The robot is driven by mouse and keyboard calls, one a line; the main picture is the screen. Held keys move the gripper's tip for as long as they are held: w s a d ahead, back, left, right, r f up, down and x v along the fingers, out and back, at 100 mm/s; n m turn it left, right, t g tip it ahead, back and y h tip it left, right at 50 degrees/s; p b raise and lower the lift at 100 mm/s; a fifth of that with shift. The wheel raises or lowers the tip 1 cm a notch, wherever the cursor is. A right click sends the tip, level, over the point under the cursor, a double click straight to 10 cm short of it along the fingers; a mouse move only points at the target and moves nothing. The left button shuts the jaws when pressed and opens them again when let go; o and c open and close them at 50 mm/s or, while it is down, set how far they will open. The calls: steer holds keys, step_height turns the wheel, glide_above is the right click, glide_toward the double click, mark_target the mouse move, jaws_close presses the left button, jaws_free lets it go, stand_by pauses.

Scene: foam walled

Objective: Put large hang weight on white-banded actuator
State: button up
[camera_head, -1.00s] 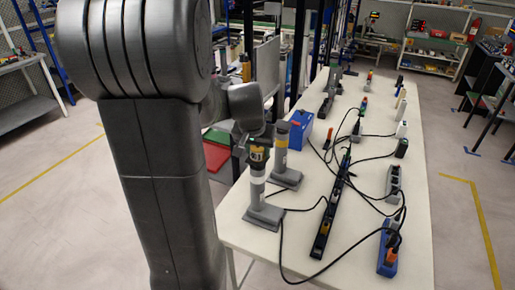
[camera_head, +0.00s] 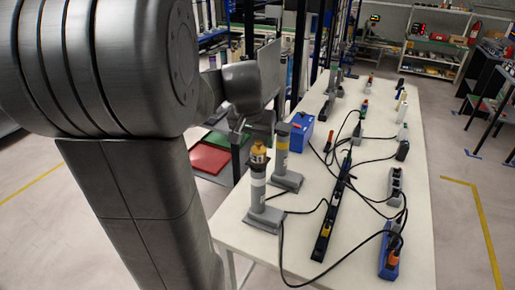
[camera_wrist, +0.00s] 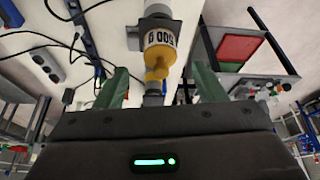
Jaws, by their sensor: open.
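In the head view my gripper's fingers are hard to make out behind my arm.
A yellow-banded actuator (camera_head: 284,160) stands just behind. A blue box (camera_head: 301,130), a black power strip (camera_head: 328,220) and loose cables lie on the white table (camera_head: 360,230). A red tray (camera_head: 209,158) is beside the table on the left.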

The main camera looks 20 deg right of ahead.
steer(key=v, duration=0.5)
steer(key=shift+s+a+r, duration=0.1)
steer(key=shift+r, duration=0.2)
stand_by(0.9)
